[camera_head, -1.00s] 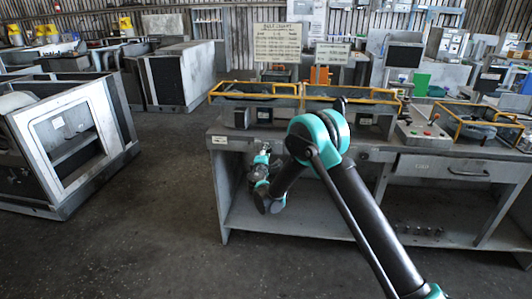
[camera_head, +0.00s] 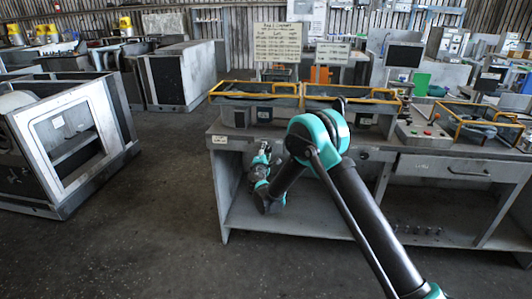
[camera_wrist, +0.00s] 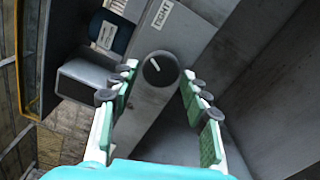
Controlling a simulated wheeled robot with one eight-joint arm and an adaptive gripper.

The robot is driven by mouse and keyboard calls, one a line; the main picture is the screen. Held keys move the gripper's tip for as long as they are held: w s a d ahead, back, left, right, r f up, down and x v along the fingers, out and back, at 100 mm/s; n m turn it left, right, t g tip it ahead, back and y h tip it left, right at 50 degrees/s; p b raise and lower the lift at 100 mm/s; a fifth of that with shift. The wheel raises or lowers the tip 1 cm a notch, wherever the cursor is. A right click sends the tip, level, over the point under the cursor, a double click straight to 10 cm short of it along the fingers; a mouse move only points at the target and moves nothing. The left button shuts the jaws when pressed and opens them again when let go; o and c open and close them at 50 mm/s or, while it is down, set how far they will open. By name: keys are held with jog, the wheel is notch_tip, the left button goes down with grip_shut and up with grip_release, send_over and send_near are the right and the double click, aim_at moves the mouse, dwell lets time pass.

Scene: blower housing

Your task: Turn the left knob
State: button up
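A round dark knob (camera_wrist: 159,69) with a pale pointer line shows in the wrist view on the grey front panel of the bench. My gripper (camera_wrist: 161,77) is open, with its green-padded fingers spread on the left and right of the knob. I see room between the fingers and the knob, and cannot tell how far away it is in depth. A small white label (camera_wrist: 163,13) sits above the knob; its text is blurred, perhaps "RIGHT". In the head view my gripper (camera_head: 264,148) is at the bench's front edge, near its left end; the knob cannot be made out there.
The grey bench (camera_head: 310,225) has yellow-railed trays (camera_head: 254,90) on top and an open lower shelf. A drawer (camera_head: 450,169) is at right. In the wrist view a grey box (camera_wrist: 83,81) juts out beside the left finger.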

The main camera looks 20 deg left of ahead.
jog(key=shift+o, duration=0.6)
jog(key=shift+d, duration=0.1)
jog(key=v, duration=1.2)
